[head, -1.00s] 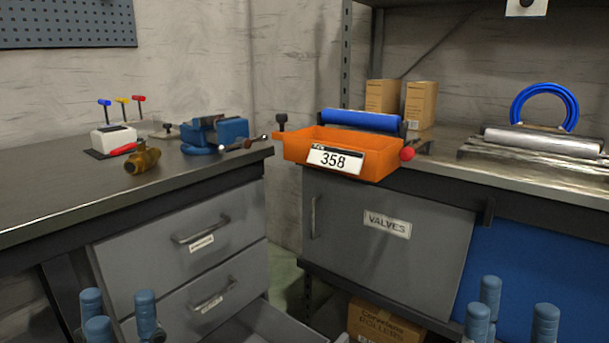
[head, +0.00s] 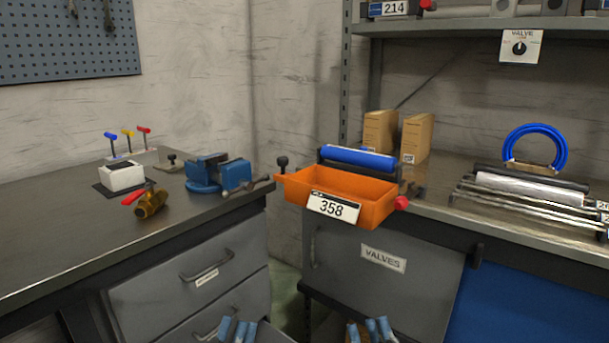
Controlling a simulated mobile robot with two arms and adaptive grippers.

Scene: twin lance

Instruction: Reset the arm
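Only the blue fingertips of my two grippers show, at the bottom edge of the head view. My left gripper (head: 236,331) is in front of the grey drawers, its tips apart with nothing seen between them. My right gripper (head: 367,331) is below the cabinet door marked VALVES (head: 384,277), its tips also apart and empty as far as I can see. The rest of both arms is out of view.
An orange bin (head: 365,211) marked 358 juts over the right bench's front edge. The left bench (head: 60,240) carries a blue vise (head: 203,173), a brass valve (head: 150,203) and a white block (head: 121,177). A drawer below stands open.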

